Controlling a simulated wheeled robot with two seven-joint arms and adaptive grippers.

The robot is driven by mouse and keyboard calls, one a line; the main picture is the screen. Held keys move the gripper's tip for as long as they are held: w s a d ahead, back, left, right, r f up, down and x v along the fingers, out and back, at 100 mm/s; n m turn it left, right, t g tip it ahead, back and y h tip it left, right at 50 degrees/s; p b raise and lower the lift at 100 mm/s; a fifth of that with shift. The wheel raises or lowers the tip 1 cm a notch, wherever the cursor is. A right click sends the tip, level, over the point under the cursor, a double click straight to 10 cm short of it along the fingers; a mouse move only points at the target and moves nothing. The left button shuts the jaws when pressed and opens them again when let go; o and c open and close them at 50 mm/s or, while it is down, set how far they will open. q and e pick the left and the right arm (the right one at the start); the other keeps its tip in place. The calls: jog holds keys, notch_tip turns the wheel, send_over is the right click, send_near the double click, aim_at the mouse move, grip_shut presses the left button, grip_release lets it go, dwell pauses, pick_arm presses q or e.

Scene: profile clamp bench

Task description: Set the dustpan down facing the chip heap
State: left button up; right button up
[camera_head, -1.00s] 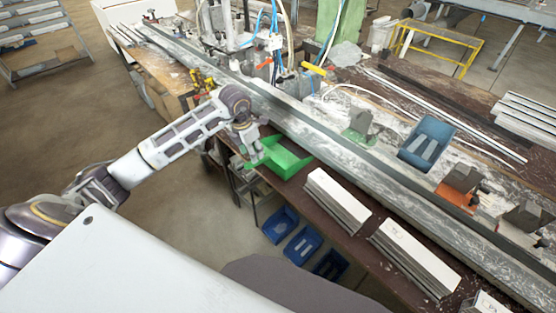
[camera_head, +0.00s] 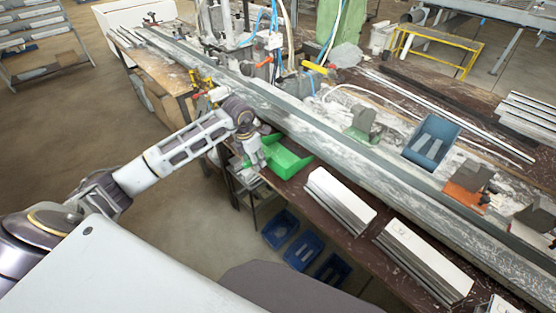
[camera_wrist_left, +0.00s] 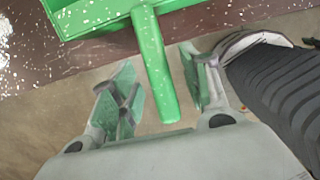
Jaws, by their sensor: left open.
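The green dustpan (camera_head: 288,158) lies at the near edge of the bench, its handle pointing out over the floor. In the left wrist view its pan (camera_wrist_left: 100,12) is at the top, and its handle (camera_wrist_left: 155,65) reaches down between my fingers. My left gripper (camera_head: 256,163) is at the handle side of the dustpan. In the wrist view the left gripper (camera_wrist_left: 158,92) is open, with one green-padded finger on each side of the handle and gaps visible. White chips (camera_wrist_left: 5,50) are scattered on the bench beside the pan. I cannot make out a distinct chip heap. My right gripper is not in view.
Bundles of white profiles (camera_head: 340,201) lie along the bench's near edge, right of the dustpan. A long grey rail (camera_head: 350,160) runs behind it. Blue bins (camera_head: 303,250) sit low beneath the bench. A blue tray (camera_head: 432,141) and clamp blocks (camera_head: 467,186) stand farther right.

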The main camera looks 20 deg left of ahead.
pick_arm(q)
jog(key=shift+c, duration=0.4)
grip_shut()
jog(key=shift+w+r, duration=0.1)
jog(key=shift+r, duration=0.05)
jog(key=shift+r+p, duration=1.4)
jog(key=shift+r, duration=1)
notch_tip(320, 180, up, 7)
jog(key=p, duration=0.3)
jog(key=shift+p, duration=0.3)
